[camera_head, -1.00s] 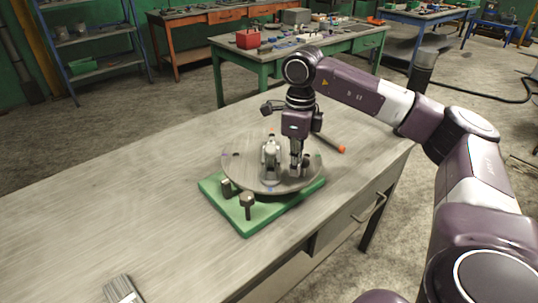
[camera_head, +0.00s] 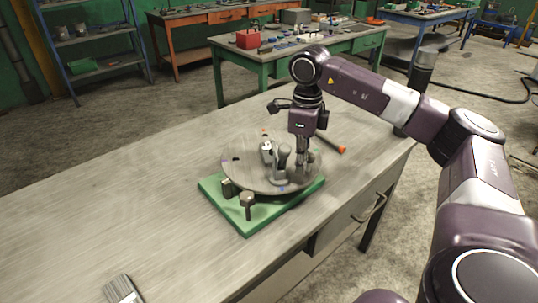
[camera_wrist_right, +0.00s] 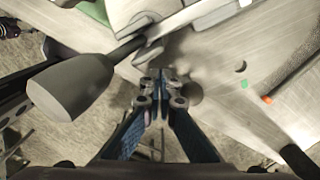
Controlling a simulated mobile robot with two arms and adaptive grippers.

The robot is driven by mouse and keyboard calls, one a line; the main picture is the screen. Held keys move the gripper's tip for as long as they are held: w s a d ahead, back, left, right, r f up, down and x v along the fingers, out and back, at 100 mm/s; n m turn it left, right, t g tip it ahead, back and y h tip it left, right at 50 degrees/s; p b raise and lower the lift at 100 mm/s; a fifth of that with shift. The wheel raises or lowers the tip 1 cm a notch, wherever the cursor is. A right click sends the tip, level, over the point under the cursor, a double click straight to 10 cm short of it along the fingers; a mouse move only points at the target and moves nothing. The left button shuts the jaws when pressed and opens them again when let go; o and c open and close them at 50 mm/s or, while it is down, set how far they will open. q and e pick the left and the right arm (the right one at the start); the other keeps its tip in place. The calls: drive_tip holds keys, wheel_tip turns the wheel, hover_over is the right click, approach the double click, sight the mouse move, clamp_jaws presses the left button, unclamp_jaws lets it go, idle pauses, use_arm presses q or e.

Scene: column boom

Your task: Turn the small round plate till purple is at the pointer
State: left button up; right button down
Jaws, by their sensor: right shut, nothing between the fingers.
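The round grey plate (camera_head: 240,175) lies on a green base (camera_head: 245,222) on the workbench. A blue mark (camera_head: 282,189) shows at its front rim, an orange mark (camera_head: 264,131) at the back and a small, faint purplish mark (camera_head: 226,161) at the left. A grey clamp with a knobbed handle (camera_head: 284,147) stands on the plate. My right gripper (camera_head: 302,163) is shut and empty, low over the plate's right side, beside the clamp. In the wrist view the gripper (camera_wrist_right: 160,78) is near the handle (camera_wrist_right: 70,88). I cannot clearly make out the pointer. My left gripper is out of view.
A brush-like object (camera_head: 122,290) lies at the bench's near left. The bench's left side is clear.

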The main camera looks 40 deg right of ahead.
sight(313, 154)
drive_tip(key=shift+d, duration=0.1)
drive_tip(key=shift+w+d, duration=0.1)
drive_tip(key=shift+d, duration=0.65)
drive_tip(key=shift+d, duration=0.1)
drive_tip(key=shift+w+d+p, duration=0.15)
drive_tip(key=shift+d+p, duration=0.15)
drive_tip(key=shift+d, duration=0.5)
drive_tip(key=shift+w+d+p, duration=0.3)
drive_tip(key=shift+d, duration=0.5)
drive_tip(key=shift+w+d, duration=0.1)
drive_tip(key=shift+d, duration=0.05)
